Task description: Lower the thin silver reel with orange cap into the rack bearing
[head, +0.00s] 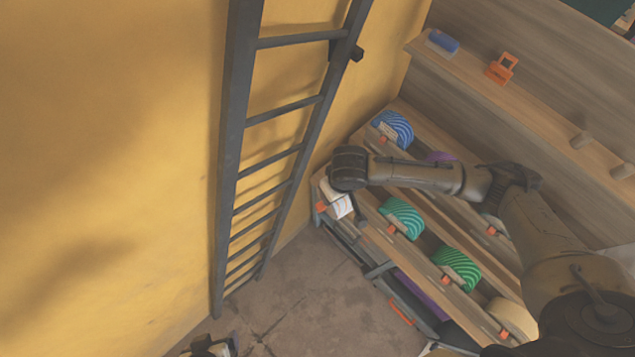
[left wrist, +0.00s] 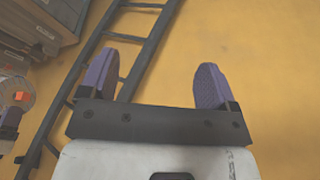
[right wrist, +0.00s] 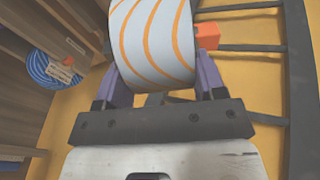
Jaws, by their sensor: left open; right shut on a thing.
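My right gripper (right wrist: 155,90) is shut on a silver-white reel (right wrist: 153,40) with orange curved stripes. The reel's orange cap (right wrist: 207,36) sticks out to the right in the right wrist view. In the head view my right wrist is over the near left end of the rack (head: 408,262) and hides most of the grip. The left wrist view shows the orange cap (left wrist: 21,97) at its left edge. My left gripper (head: 207,347) is open and empty at the bottom of the head view. Its purple fingers (left wrist: 155,85) stand wide apart. The receiving bearing cannot be made out.
The rack carries a blue reel (head: 394,128), a teal reel (head: 402,216), a green reel (head: 458,267) and a cream reel (head: 512,318). A dark ladder (head: 232,130) stands against the yellow wall, close to the held reel. The floor (head: 300,300) below is clear.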

